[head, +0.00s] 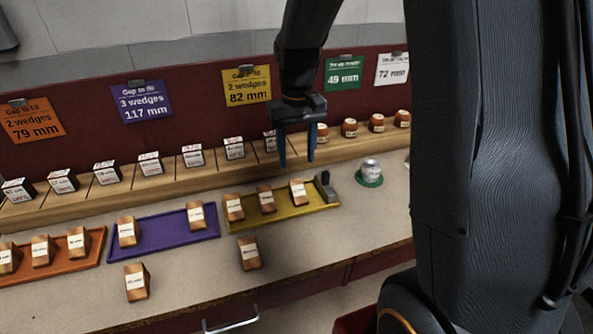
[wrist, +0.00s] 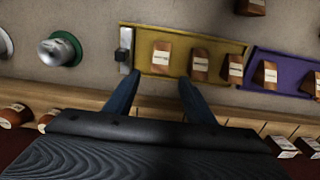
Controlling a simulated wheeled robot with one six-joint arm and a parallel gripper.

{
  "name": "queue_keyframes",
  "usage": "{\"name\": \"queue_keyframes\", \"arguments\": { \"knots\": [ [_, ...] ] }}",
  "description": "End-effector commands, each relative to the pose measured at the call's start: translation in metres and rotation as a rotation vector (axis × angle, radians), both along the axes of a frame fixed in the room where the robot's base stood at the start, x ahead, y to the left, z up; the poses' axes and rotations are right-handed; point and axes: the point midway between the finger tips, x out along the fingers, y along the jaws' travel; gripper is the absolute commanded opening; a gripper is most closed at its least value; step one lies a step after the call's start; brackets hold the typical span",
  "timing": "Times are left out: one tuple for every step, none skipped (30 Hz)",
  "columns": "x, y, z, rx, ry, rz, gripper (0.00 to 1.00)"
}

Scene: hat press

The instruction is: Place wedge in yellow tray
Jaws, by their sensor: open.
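The yellow tray (head: 283,212) holds three brown wedges with white labels: a left one (head: 234,207), a middle one (head: 266,199) and a right one (head: 297,191) nearest the dark upright block at the tray's right end. My gripper (head: 297,160) is open and empty, pointing down above and behind the tray's right part. In the wrist view the open fingers (wrist: 160,80) reach toward the tray (wrist: 180,56), and the wedge nearest the block (wrist: 161,58) shows just beyond the fingertips, apart from them. A loose wedge (head: 249,253) stands on the bench in front of the yellow tray.
A purple tray (head: 165,233) with two wedges and an orange tray (head: 90,252) with three stand to the left. Another loose wedge (head: 136,282) is at the front. A back shelf carries labelled boxes and jars. A silver weight (head: 369,170) stands on a green disc at right.

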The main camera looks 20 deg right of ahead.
Motion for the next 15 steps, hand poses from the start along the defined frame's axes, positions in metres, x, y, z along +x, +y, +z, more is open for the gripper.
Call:
{"name": "queue_keyframes", "arguments": {
  "knots": [
    [0.001, 0.000, 0.006, 0.000, -0.003, 0.000, 0.50],
    [0.001, 0.000, 0.009, 0.000, -0.003, 0.000, 0.50],
    [0.001, 0.000, 0.012, 0.000, -0.001, 0.000, 0.50],
    [0.000, 0.000, 0.014, 0.000, -0.001, 0.000, 0.50],
    [0.000, 0.000, 0.016, 0.000, -0.001, 0.000, 0.50],
    [-0.002, 0.000, 0.017, 0.000, -0.001, 0.000, 0.50],
    [-0.005, 0.001, 0.017, 0.000, -0.001, 0.000, 0.50],
    [-0.010, 0.001, 0.017, 0.000, -0.002, 0.001, 0.50],
    [-0.019, 0.002, 0.016, 0.000, -0.004, 0.001, 0.50],
    [-0.027, 0.003, 0.014, 0.000, -0.007, 0.002, 0.50],
    [-0.037, 0.005, 0.013, 0.000, -0.009, 0.002, 0.50],
    [-0.051, 0.006, 0.010, -0.001, -0.014, 0.003, 0.50],
    [-0.062, 0.007, 0.008, -0.001, -0.018, 0.004, 0.50],
    [-0.074, 0.009, 0.005, -0.001, -0.022, 0.004, 0.50],
    [-0.090, 0.010, 0.001, -0.001, -0.026, 0.005, 0.50]
  ]
}}
